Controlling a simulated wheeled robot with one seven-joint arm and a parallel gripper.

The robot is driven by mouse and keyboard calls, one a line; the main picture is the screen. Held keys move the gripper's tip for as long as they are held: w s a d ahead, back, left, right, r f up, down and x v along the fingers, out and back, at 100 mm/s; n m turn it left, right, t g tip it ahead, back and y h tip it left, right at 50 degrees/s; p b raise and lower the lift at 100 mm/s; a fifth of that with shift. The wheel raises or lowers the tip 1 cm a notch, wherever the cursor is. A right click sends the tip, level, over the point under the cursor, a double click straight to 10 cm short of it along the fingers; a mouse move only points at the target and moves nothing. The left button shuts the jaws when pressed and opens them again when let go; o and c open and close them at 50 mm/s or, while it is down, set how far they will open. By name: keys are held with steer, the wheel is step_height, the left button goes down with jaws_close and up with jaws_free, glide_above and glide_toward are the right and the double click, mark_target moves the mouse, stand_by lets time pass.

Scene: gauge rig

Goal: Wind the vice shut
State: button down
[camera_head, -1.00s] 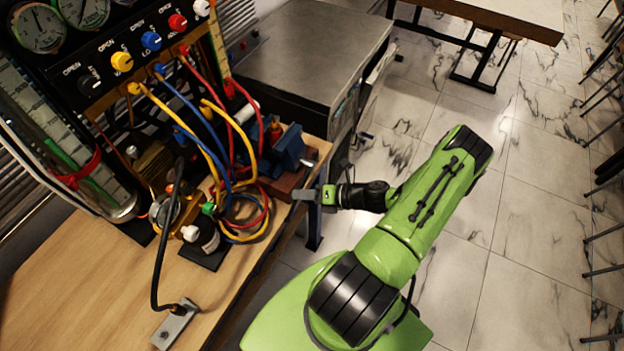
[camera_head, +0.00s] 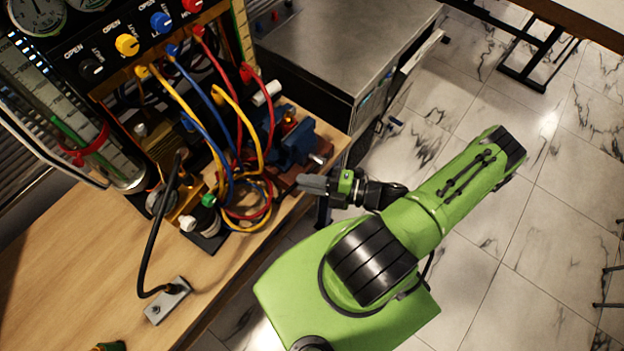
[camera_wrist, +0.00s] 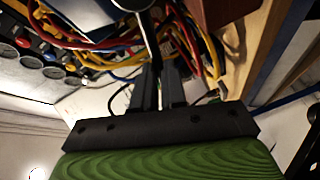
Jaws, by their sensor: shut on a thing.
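The blue vice (camera_head: 296,145) sits on the right edge of the wooden bench, on a reddish-brown block. Its bright screw end (camera_head: 318,158) points right, towards my arm. My gripper (camera_head: 303,184) is just in front of that end, at the bench edge. In the wrist view my gripper (camera_wrist: 160,75) has its two dark fingers close together on a thin metal bar (camera_wrist: 150,42), which looks like the vice handle. The bar runs up to a rounded metal part at the top of that view. The jaw gap of the vice is not clear.
Red, blue and yellow hoses (camera_head: 240,150) hang from the gauge panel (camera_head: 125,50) and loop beside the vice. A small bottle (camera_head: 203,218) stands left of them. A grey metal cabinet (camera_head: 345,45) stands behind. The marble floor (camera_head: 500,220) right of the bench is open.

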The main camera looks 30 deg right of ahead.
steer(key=shift+s+d+r+m, duration=0.15)
steer(key=shift+r+m, duration=0.1)
steer(key=shift+m, duration=0.45)
steer(key=c, duration=1.5)
jaws_free()
steer(key=shift+r, duration=0.1)
steer(key=o, duration=0.3)
steer(key=shift+s+d+r+y, duration=0.1)
steer(key=shift+s+d+y, duration=0.1)
steer(key=shift+y, duration=0.1)
steer(key=shift+w, duration=0.1)
steer(key=shift+a, duration=0.1)
